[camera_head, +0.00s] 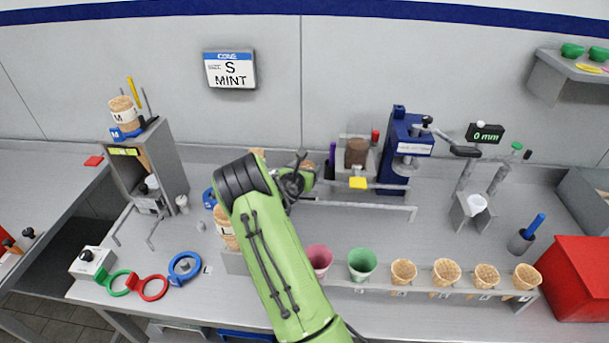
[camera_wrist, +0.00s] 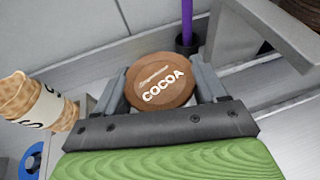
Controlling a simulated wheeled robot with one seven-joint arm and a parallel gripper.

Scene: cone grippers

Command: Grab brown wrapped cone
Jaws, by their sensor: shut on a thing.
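In the wrist view, a brown round-faced piece with white COCOA lettering (camera_wrist: 161,82) sits between the fingers of my gripper (camera_wrist: 162,88), with a finger on each side. I take it for the brown wrapped cone; its lower part is hidden, so its full shape does not show. In the head view, my gripper (camera_head: 303,180) is over the back of the counter, and a bit of brown shows just beyond it. My green arm hides much of what is there. I cannot tell whether the cone touches the counter.
A tan cone with a white lettered wrap (camera_wrist: 38,105) is left of my gripper in the wrist view. A purple stick (camera_wrist: 187,25) stands close behind. In the head view, a blue press (camera_head: 405,150) stands to the right, and a rack of several cones (camera_head: 375,289) runs along the front.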

